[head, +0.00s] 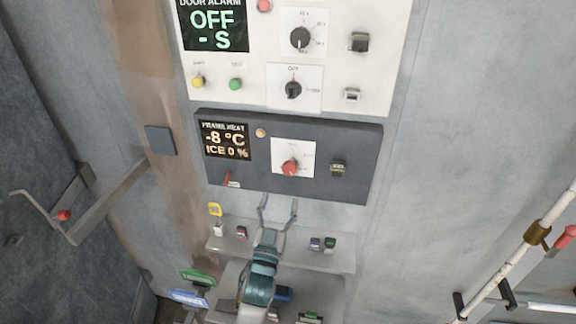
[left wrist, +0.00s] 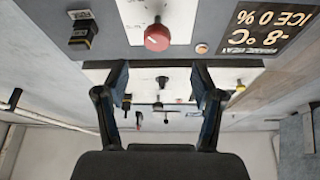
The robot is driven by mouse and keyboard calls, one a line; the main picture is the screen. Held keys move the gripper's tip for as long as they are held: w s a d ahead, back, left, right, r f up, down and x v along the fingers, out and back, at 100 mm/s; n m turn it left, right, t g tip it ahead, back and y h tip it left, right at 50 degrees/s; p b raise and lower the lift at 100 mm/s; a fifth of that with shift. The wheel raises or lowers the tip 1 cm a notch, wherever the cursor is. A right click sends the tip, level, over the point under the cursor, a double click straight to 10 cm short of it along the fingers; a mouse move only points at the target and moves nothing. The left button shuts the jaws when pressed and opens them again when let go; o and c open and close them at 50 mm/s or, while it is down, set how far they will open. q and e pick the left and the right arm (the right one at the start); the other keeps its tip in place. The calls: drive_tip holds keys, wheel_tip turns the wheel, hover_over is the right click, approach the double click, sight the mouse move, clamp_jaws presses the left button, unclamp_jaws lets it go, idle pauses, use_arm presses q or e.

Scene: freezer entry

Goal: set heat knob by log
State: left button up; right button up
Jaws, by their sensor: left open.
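The red heat knob (head: 290,168) sits on a white plate on the dark frame heat panel (head: 355,190). It also shows in the left wrist view (left wrist: 157,37), upside down, beyond the fingertips. The display (head: 225,140) reads FRAME HEAT, -8 °C, ICE 0 %. My left gripper (head: 278,203) is open and empty, just below the panel and below the knob, apart from it. In the left wrist view the two fingers (left wrist: 160,75) are spread wide with nothing between them. I see no log that I can make out. My right gripper is not in view.
A white door alarm panel (head: 330,65) with black knobs and buttons is above. A shelf (head: 335,258) with small items stands below. A metal handle with a red tip (head: 64,215) is at left, and pipes (head: 520,250) are at right.

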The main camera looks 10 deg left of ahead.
sight(290, 172)
use_arm(q)
drive_tip(key=x, duration=0.3)
drive_tip(key=p+x, duration=0.1)
drive_tip(key=x, duration=0.2)
drive_tip(key=d+x, duration=0.1)
drive_tip(key=x, duration=0.3)
drive_tip(key=shift+r+p, duration=0.1)
drive_tip(key=shift+p, duration=0.3)
drive_tip(key=shift+w+a, duration=0.3)
drive_tip(key=shift+w, duration=0.15)
drive_tip(key=shift+c, duration=0.2)
drive_tip(key=shift+s+d+r, duration=0.1)
drive_tip(key=c, duration=1.1)
